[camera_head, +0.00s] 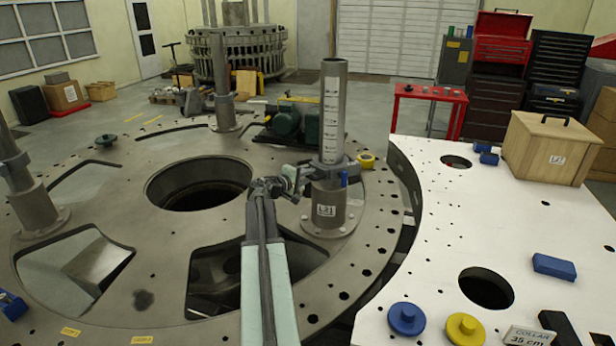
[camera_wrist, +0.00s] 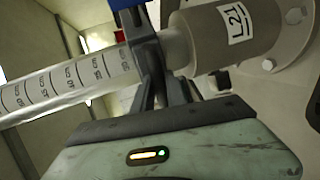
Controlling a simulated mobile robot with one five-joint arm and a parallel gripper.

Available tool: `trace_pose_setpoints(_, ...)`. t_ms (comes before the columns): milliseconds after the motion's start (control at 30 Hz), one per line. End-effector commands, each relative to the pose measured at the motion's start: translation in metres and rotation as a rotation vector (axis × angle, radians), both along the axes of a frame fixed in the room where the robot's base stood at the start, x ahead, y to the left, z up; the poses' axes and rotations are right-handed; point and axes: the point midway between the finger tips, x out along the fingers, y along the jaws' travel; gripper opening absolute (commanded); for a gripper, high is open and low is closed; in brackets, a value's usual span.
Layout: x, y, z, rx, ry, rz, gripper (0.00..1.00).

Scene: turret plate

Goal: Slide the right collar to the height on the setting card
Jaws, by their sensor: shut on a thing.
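The right post (camera_head: 333,110) stands upright on the turret plate, with a white height scale (camera_head: 331,130) on its side. The grey collar (camera_head: 326,171) with a blue knob (camera_head: 344,179) is around this post, low down, just above the wider base labelled L21 (camera_head: 326,211). My gripper (camera_head: 300,181) reaches it from the left and is shut on the collar. In the wrist view my fingers (camera_wrist: 150,62) close at the collar, between the cm scale (camera_wrist: 65,84) and the L21 base (camera_wrist: 237,25); the exact reading at the collar is unclear. The setting card (camera_head: 527,336) reads "COLLAR 35 cm".
The round turret plate (camera_head: 110,290) has large openings, and other posts stand at the back (camera_head: 223,95) and far left (camera_head: 30,195). A white table (camera_head: 450,235) at the right holds blue and yellow discs and a wooden box (camera_head: 552,150). A green motor (camera_head: 290,122) sits behind the post.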

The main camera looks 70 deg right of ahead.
Motion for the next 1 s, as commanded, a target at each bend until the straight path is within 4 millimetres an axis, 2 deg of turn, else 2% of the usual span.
trace_pose_setpoints(300,0.0,0.0,0.051,-0.003,0.003,0.001,0.0)
trace_pose_setpoints(633,0.0,-0.001,0.05,-0.002,0.003,0.001,0.0)
trace_pose_setpoints(667,0.0,0.0,0.05,-0.002,0.003,0.001,0.2)
trace_pose_setpoints(733,0.0,-0.001,0.05,-0.002,0.003,0.001,0.39)
trace_pose_setpoints(1000,0.0,0.0,0.05,-0.002,0.002,0.0,0.39)
